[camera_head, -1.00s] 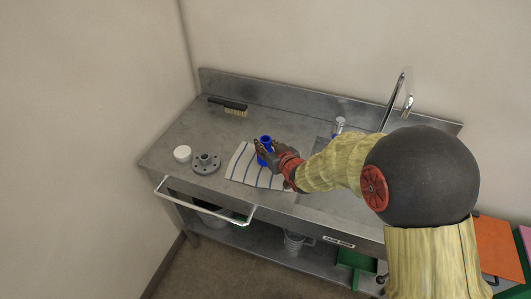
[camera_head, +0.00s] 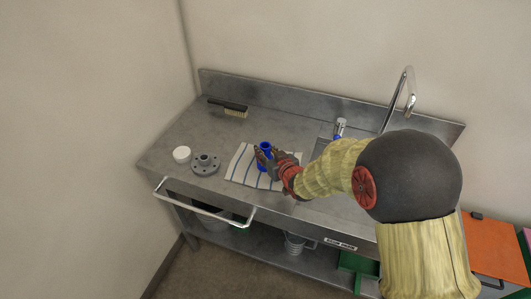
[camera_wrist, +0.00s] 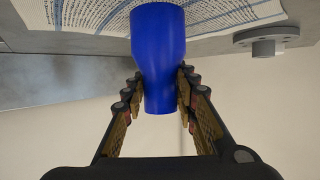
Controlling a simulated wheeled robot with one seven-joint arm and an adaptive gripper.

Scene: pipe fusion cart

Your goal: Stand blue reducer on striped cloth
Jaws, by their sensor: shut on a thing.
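The blue reducer (camera_head: 266,146) is held upright over the striped cloth (camera_head: 240,165), its upper end standing above my fingers in the head view. I cannot tell whether that end touches the cloth. Part of the cloth is hidden by the gripper and reducer.
A grey flange (camera_head: 205,164) and a white round piece (camera_head: 181,154) stand left of the cloth. A black brush (camera_head: 229,107) lies at the back. A sink with a tall tap (camera_head: 408,95) is on the right. The steel top behind the cloth is clear.

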